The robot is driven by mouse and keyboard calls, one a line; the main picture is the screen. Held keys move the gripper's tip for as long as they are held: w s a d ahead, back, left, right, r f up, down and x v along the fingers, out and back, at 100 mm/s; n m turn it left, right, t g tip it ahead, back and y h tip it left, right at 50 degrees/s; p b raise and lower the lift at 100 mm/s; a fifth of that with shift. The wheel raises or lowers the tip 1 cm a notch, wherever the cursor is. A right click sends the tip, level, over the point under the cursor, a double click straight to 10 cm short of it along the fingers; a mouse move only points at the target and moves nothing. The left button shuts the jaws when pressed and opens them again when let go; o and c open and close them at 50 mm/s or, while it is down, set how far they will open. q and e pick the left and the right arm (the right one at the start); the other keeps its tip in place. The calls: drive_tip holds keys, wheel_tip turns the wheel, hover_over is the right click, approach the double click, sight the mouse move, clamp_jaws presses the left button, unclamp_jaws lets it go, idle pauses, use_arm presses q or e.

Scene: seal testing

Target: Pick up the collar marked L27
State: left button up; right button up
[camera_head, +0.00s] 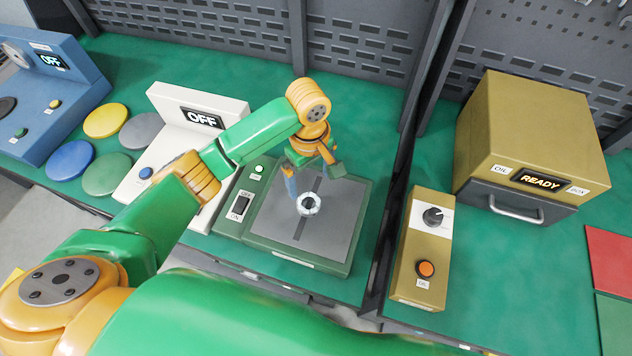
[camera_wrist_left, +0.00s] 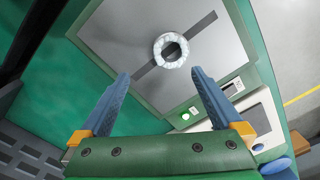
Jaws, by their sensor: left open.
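A pale ring-shaped collar (camera_head: 309,204) lies on the grey plate of a green-framed device (camera_head: 338,222), over a dark strip across the plate. It also shows in the left wrist view (camera_wrist_left: 159,56), with its hole facing the camera. No L27 marking can be read on it. My left gripper (camera_head: 310,179) is above the plate close to the collar, with its blue fingers apart and empty. In the left wrist view the collar appears beyond the fingertips (camera_wrist_left: 162,73), roughly between them and apart from them. My right gripper is not in view.
An ON/OFF switch (camera_head: 242,205) is left of the plate. A white box reading OFF (camera_head: 205,118) and a blue device (camera_head: 60,95) stand further left, with coloured discs (camera_head: 105,121) between. An ochre control box (camera_head: 422,250) and a READY oven-like box (camera_head: 535,125) stand right.

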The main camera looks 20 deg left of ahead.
sight(308, 202)
use_arm(q)
drive_tip(key=s+f, duration=0.1)
drive_tip(key=s+f+p, duration=0.1)
drive_tip(key=s, duration=0.1)
drive_tip(key=f, duration=0.2)
drive_tip(key=shift+s+f, duration=0.25)
drive_tip(key=shift+f, duration=0.1)
drive_tip(key=shift+w+f, duration=0.35)
drive_tip(key=shift+w, duration=0.3)
drive_tip(key=shift+c, duration=0.6)
drive_tip(key=shift+s+r, duration=0.1)
drive_tip(key=shift+s, duration=0.2)
drive_tip(key=c, duration=1.1)
drive_tip(key=shift+w, duration=0.1)
clamp_jaws()
drive_tip(key=shift+w, duration=0.1)
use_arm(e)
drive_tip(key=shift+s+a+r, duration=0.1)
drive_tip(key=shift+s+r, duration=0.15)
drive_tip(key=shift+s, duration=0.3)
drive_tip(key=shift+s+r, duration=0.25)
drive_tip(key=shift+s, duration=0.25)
